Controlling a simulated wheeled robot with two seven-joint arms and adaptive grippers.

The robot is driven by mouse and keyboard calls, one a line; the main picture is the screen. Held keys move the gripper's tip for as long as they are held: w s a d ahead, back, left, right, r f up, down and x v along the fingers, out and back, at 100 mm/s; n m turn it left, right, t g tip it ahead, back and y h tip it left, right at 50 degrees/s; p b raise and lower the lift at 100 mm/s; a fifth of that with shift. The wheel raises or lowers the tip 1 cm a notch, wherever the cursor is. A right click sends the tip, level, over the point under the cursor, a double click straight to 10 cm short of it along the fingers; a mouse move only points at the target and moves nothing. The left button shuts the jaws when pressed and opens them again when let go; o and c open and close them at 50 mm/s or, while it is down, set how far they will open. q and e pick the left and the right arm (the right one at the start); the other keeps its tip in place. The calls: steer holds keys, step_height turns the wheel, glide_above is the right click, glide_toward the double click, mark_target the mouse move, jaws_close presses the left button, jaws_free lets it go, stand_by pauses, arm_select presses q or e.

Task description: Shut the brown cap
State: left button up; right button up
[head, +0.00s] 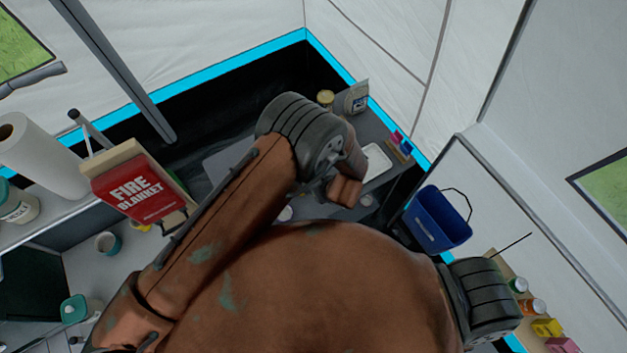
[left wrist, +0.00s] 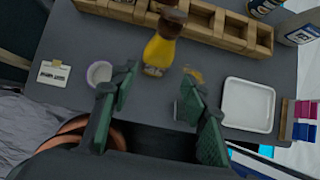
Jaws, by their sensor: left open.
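A yellow bottle (left wrist: 158,52) stands on the grey table in the left wrist view. Its brown cap (left wrist: 173,14) is at the top of the picture; the view is too small to tell how far the cap is open. My left gripper (left wrist: 157,90) is open and empty, its two dark green fingers apart, with the bottle beyond the gap between them. They do not appear to touch it. In the head view my arm hides the bottle and the left gripper. My right gripper is not in view.
A wooden rack (left wrist: 216,26) lies behind the bottle. A pale cup (left wrist: 98,73) is left of it, a small card (left wrist: 54,74) further left. A white tray (left wrist: 248,105) is at right. A blue bucket (head: 437,219) and fire blanket box (head: 133,190) show in the head view.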

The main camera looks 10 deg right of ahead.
arm_select(q)
steer(key=v, duration=1.2)
